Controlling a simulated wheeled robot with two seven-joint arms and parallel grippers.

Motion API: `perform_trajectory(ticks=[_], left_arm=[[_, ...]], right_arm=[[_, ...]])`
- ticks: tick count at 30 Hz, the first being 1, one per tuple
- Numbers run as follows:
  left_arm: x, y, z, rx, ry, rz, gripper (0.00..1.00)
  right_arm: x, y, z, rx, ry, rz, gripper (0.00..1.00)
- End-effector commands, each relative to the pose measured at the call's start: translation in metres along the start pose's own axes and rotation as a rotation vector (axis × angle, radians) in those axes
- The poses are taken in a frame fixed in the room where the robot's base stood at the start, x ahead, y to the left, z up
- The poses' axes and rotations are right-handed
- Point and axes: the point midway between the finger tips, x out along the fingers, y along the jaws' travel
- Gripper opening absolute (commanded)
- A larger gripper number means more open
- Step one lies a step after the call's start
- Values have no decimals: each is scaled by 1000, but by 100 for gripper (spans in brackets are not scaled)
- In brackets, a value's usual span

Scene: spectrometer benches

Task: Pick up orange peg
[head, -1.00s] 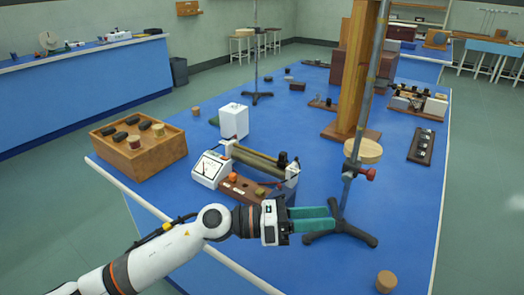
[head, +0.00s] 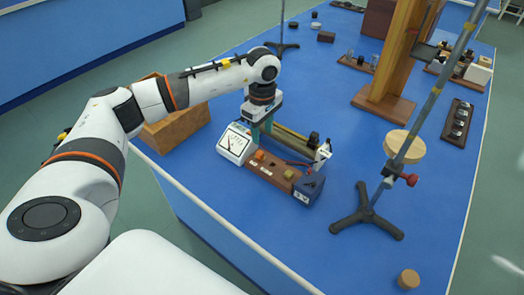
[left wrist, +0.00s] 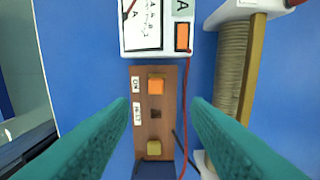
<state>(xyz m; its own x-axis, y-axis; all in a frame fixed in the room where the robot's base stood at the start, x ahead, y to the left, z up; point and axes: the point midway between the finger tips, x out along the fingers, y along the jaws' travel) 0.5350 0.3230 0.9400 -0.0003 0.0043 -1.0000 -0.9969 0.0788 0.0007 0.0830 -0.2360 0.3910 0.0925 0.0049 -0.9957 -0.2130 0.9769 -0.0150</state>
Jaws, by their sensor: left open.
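The orange peg (head: 259,155) stands on a brown wooden board (head: 270,168) beside a white meter. In the left wrist view, the orange peg (left wrist: 155,86) sits near the board's upper end, by the ON label. A dark square hole (left wrist: 155,113) and a yellowish peg (left wrist: 154,148) lie below it. My left gripper (head: 262,131) points down above the board, close to the meter. In the left wrist view, the open teal fingers (left wrist: 160,108) are on either side of the board with nothing between them. My right gripper is not in view.
The white meter (head: 236,143) adjoins the board, and a wire-wound coil (left wrist: 232,65) lies alongside. A red lead runs between them. A tripod stand (head: 366,218) with a tall rod is to the right. A wooden box (head: 178,128) is partly behind my arm.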

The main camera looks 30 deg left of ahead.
Motion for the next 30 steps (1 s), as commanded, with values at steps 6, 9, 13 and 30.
perform_trajectory(ticks=[6,9,13,30], left_arm=[[20,0,-1,-1,2,0,44],[28,2,0,-1,2,3,44],[47,7,2,-1,2,4,44],[73,6,2,0,3,-1,24]], right_arm=[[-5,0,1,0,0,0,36],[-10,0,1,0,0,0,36],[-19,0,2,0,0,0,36],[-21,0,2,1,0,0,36]])
